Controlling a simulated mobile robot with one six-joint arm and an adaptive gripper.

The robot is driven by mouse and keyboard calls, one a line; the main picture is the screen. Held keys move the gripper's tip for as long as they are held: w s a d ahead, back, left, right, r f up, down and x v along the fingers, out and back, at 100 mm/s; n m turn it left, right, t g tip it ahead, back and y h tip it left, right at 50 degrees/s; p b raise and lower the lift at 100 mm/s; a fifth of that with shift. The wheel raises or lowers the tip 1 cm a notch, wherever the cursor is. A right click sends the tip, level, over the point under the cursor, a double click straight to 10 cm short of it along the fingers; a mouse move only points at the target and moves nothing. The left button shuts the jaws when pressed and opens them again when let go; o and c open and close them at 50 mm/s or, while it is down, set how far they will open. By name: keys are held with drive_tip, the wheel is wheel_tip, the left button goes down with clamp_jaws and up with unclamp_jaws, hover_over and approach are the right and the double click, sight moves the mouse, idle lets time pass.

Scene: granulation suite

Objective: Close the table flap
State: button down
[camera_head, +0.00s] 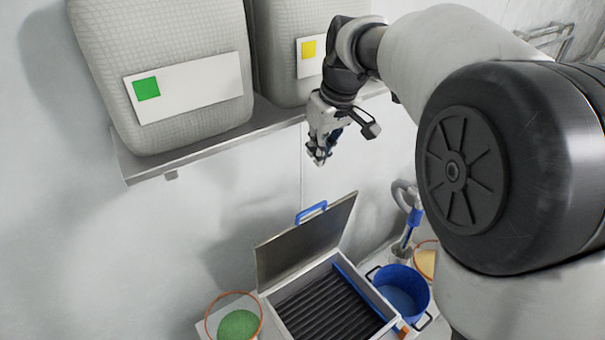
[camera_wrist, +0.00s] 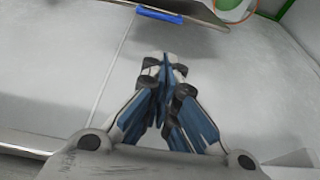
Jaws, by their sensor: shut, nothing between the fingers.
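The table flap (camera_head: 302,246) is a grey panel with a blue handle (camera_head: 311,212) on its top edge. It stands raised and tilted back at the rear of an open box (camera_head: 375,296) with dark ribbed slats inside. In the wrist view, the blue handle (camera_wrist: 159,15) and part of the flap (camera_wrist: 200,10) show at the top edge. My gripper (camera_head: 319,156) is shut and empty. It hangs in the air above the flap handle, near the wall and below the shelf, apart from the flap. The gripper (camera_wrist: 165,62) also shows shut in the wrist view.
A shelf (camera_head: 215,143) above holds two large bags with green and yellow labels. A green-filled round container (camera_head: 238,323) stands left of the box. A blue bucket (camera_head: 402,290) and a blue-grey hose fitting (camera_head: 407,225) stand to its right.

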drive_tip(key=x, duration=1.9)
drive_tip(key=shift+s+d+f, duration=0.1)
drive_tip(key=shift+d+f, duration=0.05)
drive_tip(key=shift+f, duration=0.05)
